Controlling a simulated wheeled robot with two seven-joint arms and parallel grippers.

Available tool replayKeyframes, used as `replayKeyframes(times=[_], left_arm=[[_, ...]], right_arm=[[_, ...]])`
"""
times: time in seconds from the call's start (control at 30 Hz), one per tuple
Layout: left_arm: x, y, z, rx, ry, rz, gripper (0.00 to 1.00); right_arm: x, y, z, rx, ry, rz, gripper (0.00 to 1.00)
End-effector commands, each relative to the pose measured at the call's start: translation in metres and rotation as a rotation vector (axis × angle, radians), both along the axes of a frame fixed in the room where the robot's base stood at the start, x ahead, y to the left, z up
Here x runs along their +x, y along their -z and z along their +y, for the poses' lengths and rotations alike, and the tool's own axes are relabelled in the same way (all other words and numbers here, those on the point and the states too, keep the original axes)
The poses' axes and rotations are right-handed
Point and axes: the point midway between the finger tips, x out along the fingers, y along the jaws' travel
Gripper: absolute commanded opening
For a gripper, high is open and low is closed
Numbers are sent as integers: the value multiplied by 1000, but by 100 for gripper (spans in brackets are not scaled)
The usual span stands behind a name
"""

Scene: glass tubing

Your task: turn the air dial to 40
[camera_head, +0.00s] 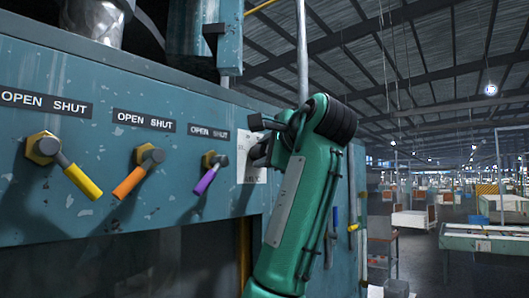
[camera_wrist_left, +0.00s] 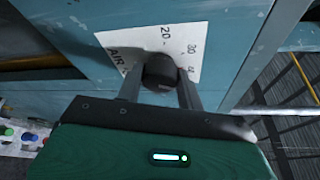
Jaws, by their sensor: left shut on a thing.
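The air dial is a dark round knob (camera_wrist_left: 159,71) on a white scale card (camera_wrist_left: 150,40) marked AIR, 20, 30 and a further, partly hidden number. In the head view the card (camera_head: 251,172) is on the teal panel, and my green arm hides the knob. My left gripper (camera_wrist_left: 160,90) is shut on the knob, one finger on each side, in the left wrist view. In the head view the left gripper (camera_head: 262,140) is against the panel at the card. The knob's pointer cannot be made out. My right gripper is not in view.
Three valve levers, yellow (camera_head: 82,181), orange (camera_head: 129,182) and purple (camera_head: 207,180), stick out of the panel left of the dial under OPEN SHUT labels. Blue (camera_head: 335,217) and yellow (camera_head: 354,227) handles are right of my arm. Open factory floor lies further right.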

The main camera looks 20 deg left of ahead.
Motion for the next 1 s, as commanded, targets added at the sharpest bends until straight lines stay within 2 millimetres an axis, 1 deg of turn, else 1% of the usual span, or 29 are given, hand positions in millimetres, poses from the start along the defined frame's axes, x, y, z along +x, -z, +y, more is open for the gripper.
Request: replayKeyframes(times=[0.17, 0.2, 0.3, 0.57, 0.67, 0.77, 0.83, 1.0], left_arm=[[0, 1, 0, -1, 0, 1, 15], [0, 1, 0, -1, 0, 1, 42], [0, 1, 0, -1, 0, 1, 59], [0, 1, 0, -1, 0, -1, 59], [-3, 1, -4, 0, 0, -1, 59], [-11, 1, -14, 0, 1, -1, 59], [-20, 0, -24, 1, 1, -3, 59], [-46, -6, -54, 0, 2, -3, 59]], right_arm=[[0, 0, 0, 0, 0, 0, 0], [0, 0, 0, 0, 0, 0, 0], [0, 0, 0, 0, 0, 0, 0], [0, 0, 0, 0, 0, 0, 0], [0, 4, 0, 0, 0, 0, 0], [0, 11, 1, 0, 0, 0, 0], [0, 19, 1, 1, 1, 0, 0], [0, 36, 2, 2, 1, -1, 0]])
